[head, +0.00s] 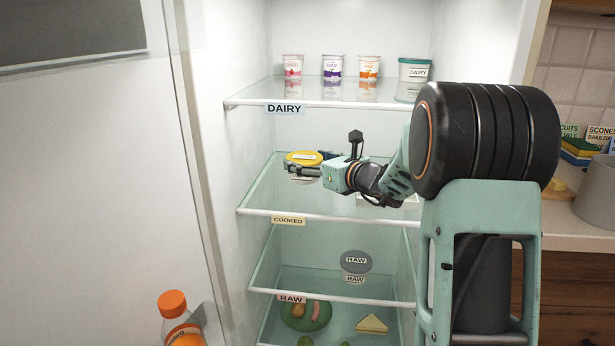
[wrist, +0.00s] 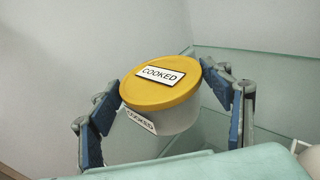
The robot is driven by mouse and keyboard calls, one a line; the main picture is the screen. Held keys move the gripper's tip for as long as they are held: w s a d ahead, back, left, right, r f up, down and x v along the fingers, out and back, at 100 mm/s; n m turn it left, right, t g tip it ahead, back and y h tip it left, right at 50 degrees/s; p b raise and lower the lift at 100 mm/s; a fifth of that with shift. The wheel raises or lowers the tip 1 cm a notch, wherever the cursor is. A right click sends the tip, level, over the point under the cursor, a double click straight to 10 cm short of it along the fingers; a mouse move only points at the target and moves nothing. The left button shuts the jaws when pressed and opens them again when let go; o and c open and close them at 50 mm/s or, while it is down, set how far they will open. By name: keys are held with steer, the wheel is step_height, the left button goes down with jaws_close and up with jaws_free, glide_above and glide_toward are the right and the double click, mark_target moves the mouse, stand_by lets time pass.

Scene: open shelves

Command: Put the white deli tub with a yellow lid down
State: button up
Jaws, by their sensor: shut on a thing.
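The white deli tub with a yellow lid (wrist: 178,121) is between the two blue-padded fingers of my gripper (wrist: 165,105) in the wrist view. Its lid and side carry COOKED labels. In the head view the tub (head: 303,157) is at the left part of the middle shelf (head: 262,205), which has a COOKED tag (head: 288,221) on its front edge. My gripper (head: 304,170) is shut on the tub from the right. I cannot tell whether the tub's base touches the glass.
The top DAIRY shelf (head: 262,95) holds several small cups and a green-lidded tub (head: 414,72). Below, the RAW shelf (head: 330,285) holds a grey-lidded tub (head: 356,261). An orange-capped bottle (head: 180,325) stands at lower left. A light item, partly hidden by my arm, is at the middle shelf's right.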

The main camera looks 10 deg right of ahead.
steer(key=shift+w+f+b, duration=0.2)
steer(key=shift+f+b, duration=0.1)
steer(key=shift+f, duration=0.65)
steer(key=shift+w+f+b, duration=0.15)
steer(key=shift+f+b, duration=0.15)
steer(key=shift+f, duration=0.6)
steer(key=shift+f, duration=0.1)
steer(key=shift+f, duration=0.15)
steer(key=o, duration=1.4)
steer(key=shift+s+d+r, duration=0.15)
steer(key=shift+r, duration=0.15)
steer(key=p+v, duration=0.2)
steer(key=v, duration=0.9)
steer(key=shift+s, duration=0.35)
